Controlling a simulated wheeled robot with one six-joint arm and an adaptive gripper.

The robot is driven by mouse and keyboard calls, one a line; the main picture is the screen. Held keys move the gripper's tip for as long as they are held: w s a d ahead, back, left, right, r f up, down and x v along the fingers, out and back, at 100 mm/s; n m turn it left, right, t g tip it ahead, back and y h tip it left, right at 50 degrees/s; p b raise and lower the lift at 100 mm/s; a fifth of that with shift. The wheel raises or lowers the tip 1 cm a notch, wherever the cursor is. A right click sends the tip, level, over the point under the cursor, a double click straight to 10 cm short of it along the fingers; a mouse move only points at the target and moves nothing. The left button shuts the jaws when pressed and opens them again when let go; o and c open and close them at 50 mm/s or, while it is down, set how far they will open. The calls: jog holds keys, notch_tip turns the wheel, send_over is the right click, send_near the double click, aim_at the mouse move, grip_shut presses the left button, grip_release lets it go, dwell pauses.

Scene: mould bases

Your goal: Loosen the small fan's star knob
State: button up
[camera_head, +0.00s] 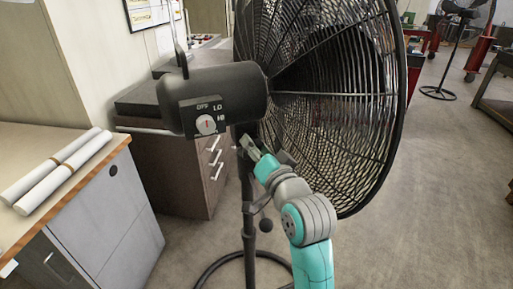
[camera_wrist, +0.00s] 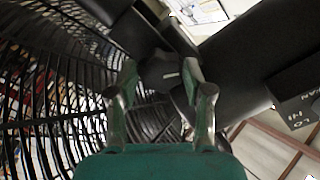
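The near black fan has a round wire cage (camera_head: 340,100), a motor housing (camera_head: 230,88) and a stand pole (camera_head: 248,215). My gripper (camera_head: 250,147) is at the joint under the housing, beside the cage. In the wrist view its two fingers (camera_wrist: 160,75) are apart, either side of a dark part (camera_wrist: 158,70) with a small pale mark. This may be the star knob, but its star shape is not clear, and I cannot tell whether the fingers touch it. In the head view my gripper partly hides this spot.
The housing carries a speed dial (camera_head: 206,124). A cabinet (camera_head: 100,215) with two white rolls (camera_head: 60,170) stands at left, and brown drawers (camera_head: 185,170) stand behind the pole. Another fan (camera_head: 460,12) stands far back right. The floor at right (camera_head: 420,190) is clear.

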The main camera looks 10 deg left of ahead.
jog(key=shift+o, duration=1.4)
jog(key=s+d+m, duration=0.3)
jog(key=s+d, duration=0.2)
jog(key=s, duration=0.5)
jog(key=shift+d+f, duration=0.4)
